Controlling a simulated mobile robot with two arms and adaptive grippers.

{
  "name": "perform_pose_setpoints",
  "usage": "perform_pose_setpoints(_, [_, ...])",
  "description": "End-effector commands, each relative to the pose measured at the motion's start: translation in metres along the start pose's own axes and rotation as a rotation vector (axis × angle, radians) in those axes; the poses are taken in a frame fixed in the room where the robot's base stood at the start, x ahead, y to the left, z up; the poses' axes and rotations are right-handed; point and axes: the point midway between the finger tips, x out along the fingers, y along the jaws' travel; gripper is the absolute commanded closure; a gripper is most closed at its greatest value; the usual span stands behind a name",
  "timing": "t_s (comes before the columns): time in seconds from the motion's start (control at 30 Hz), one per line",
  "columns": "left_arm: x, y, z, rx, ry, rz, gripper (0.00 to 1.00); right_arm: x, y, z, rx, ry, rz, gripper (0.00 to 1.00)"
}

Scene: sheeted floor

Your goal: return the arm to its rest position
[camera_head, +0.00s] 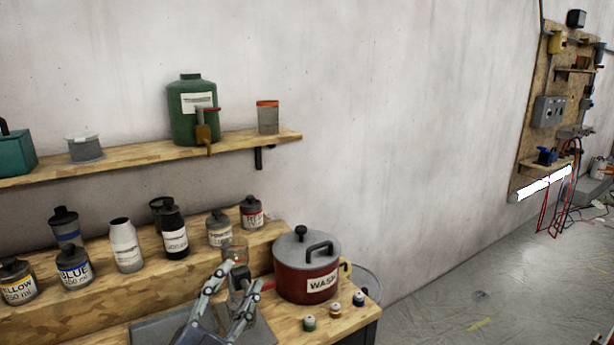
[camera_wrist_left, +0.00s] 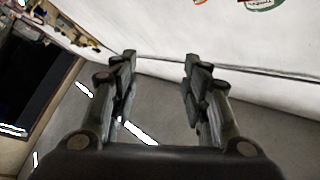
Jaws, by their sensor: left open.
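My left gripper (camera_head: 240,284) is over the front of the wooden bench, left of the red pot marked WASH (camera_head: 305,278). In the left wrist view its two fingers (camera_wrist_left: 157,68) stand apart, with nothing held between them. A clear glass vessel (camera_head: 235,246) shows just behind the fingers in the head view; I cannot tell how far apart they are. My right gripper is not in view.
Several small capped jars (camera_head: 334,310) stand in front of the pot. Labelled bottles (camera_head: 124,246) line a raised wooden step. A wall shelf (camera_head: 130,160) above holds a green jug (camera_head: 192,112). The sheeted floor (camera_head: 470,290) at right looks mostly clear.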

Motion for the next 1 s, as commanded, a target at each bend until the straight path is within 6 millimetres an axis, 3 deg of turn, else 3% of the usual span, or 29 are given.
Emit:
perform_pose_setpoints(0.03, [-0.014,0.0,0.024,-0.057,-0.114,-0.021,0.57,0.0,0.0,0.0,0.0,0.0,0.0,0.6])
perform_pose_setpoints(0.2, [-0.076,0.016,0.102,-0.225,-0.51,-0.04,0.57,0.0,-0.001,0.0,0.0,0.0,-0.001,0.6])
perform_pose_setpoints(0.27, [-0.106,0.029,0.124,-0.28,-0.652,-0.025,0.57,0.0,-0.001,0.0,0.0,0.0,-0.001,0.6])
perform_pose_setpoints(0.4, [-0.186,0.065,0.16,-0.396,-0.973,0.049,0.57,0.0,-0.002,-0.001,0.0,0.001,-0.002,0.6])
perform_pose_setpoints(0.57, [-0.27,0.104,0.167,-0.496,-1.261,0.173,0.57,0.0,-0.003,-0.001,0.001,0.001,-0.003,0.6])
perform_pose_setpoints(0.8, [-0.369,0.144,0.143,-0.603,-1.562,0.37,0.57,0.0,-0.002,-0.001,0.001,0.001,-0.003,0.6])
perform_pose_setpoints(0.87, [-0.39,0.152,0.134,-0.625,-1.622,0.421,0.57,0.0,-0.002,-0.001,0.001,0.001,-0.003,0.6])
perform_pose_setpoints(1.0, [-0.389,0.177,0.169,-0.615,-1.624,0.42,0.57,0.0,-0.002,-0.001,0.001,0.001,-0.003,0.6])
